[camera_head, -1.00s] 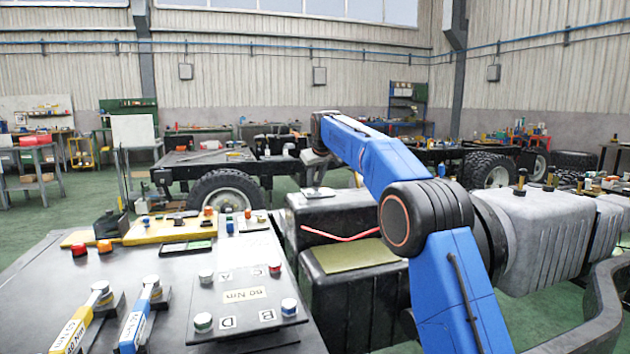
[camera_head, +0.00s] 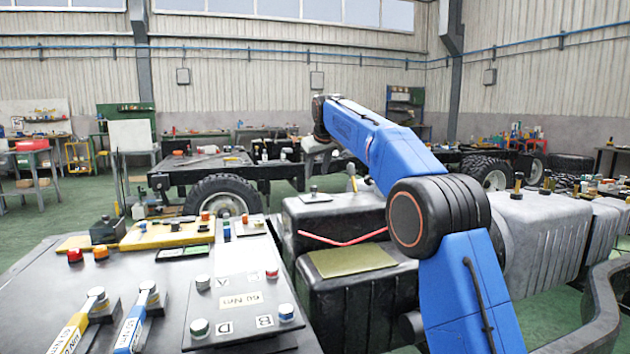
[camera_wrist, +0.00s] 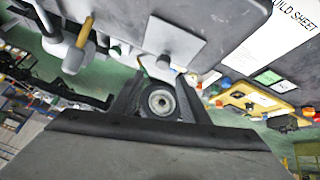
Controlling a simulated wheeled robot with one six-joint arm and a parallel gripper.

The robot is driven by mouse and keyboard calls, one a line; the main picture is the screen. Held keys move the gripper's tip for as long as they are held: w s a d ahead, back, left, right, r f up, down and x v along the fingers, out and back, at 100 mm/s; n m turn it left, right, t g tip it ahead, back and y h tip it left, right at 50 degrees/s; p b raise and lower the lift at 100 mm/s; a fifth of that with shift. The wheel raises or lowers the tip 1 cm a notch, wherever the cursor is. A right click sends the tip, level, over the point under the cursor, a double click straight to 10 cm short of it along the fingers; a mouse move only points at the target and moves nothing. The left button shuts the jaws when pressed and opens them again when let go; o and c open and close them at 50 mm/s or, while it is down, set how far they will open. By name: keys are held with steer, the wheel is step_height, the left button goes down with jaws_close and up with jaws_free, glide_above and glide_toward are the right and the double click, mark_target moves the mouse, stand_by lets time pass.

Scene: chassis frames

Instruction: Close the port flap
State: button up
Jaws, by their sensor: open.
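A small grey square plate (camera_head: 318,198) with a knob lies on top of the upper dark tank in the head view. It also shows in the wrist view (camera_wrist: 180,42), where it looks flat against the dark surface. It may be the port flap, but I cannot tell for certain. My gripper (camera_wrist: 160,76) is open and empty, its two fingers apart below the plate in the wrist picture and not touching it. In the head view my gripper hangs above and behind the plate, small and partly hidden by my wrist.
The upper dark tank (camera_head: 350,216) bears a red cable. A yellowish peg (camera_wrist: 86,33) stands beside the plate. An olive panel (camera_head: 352,260) tops the lower box. A grey bench (camera_head: 60,300) with torque wrenches and a yellow tray (camera_head: 165,236) is at left.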

steer(key=v, duration=0.9)
steer(key=shift+s+d+r, duration=0.15)
steer(key=shift+s+r, duration=0.05)
steer(key=shift+r, duration=0.1)
